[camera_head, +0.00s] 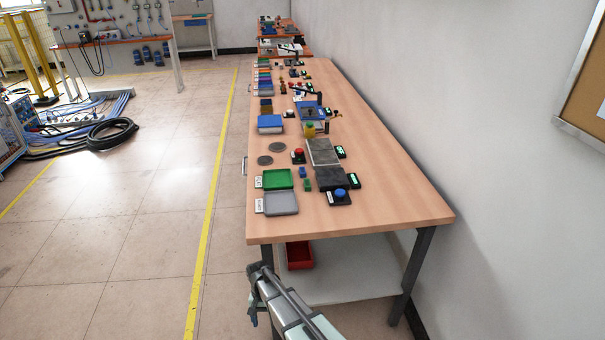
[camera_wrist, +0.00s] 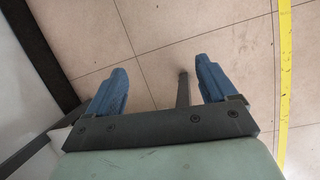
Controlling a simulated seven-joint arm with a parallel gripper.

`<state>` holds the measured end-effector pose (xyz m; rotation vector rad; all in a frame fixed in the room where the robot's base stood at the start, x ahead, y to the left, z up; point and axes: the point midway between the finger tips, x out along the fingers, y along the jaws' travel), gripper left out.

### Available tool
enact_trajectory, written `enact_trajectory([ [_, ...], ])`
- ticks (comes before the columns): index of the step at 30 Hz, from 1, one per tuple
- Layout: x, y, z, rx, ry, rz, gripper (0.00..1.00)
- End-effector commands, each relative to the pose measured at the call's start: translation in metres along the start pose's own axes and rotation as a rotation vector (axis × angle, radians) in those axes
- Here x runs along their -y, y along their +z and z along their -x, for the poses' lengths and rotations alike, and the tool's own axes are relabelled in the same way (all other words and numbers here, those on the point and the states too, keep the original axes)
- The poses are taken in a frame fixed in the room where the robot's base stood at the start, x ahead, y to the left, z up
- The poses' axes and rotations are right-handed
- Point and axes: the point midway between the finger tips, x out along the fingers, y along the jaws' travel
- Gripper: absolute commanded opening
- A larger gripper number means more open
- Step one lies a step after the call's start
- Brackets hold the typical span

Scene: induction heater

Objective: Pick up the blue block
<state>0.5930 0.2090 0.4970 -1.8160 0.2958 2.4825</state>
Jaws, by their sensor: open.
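A small blue block (camera_head: 302,172) lies on the wooden workbench (camera_head: 390,205), right of the green tray and just behind a small green block (camera_head: 308,185). My gripper (camera_wrist: 158,88) is open and empty in the wrist view, with its two blue fingers apart above the tiled floor. In the head view my arm is low in front of the bench's near edge, well away from the blue block. The block is not in the wrist view.
A green tray (camera_head: 278,179) and a grey tray (camera_head: 281,203) lie left of the blocks. A dark device with a blue button (camera_head: 340,194) and grey plates (camera_head: 323,152) lie to the right. A red bin (camera_head: 299,255) sits on the lower shelf. The bench's near right corner is clear.

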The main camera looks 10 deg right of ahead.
Motion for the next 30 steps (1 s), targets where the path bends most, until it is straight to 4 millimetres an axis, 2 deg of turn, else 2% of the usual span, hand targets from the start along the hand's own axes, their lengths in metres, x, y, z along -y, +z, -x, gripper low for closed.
enact_trajectory([
  [1, 0.024, -0.013, 0.017, -0.016, -0.005, -0.003, 0.85],
  [8, 0.109, -0.034, 0.092, -0.074, -0.026, -0.041, 0.85],
  [12, 0.161, -0.043, 0.145, -0.113, -0.041, -0.072, 0.85],
  [15, 0.193, -0.049, 0.185, -0.145, -0.052, -0.102, 0.85],
  [18, 0.215, -0.057, 0.222, -0.175, -0.061, -0.142, 0.85],
  [22, 0.229, -0.075, 0.270, -0.215, -0.073, -0.215, 0.85],
  [25, 0.225, -0.096, 0.307, -0.243, -0.084, -0.292, 0.85],
  [28, 0.205, -0.127, 0.347, -0.266, -0.102, -0.403, 0.85],
  [30, 0.182, -0.150, 0.372, -0.274, -0.115, -0.487, 0.85],
])
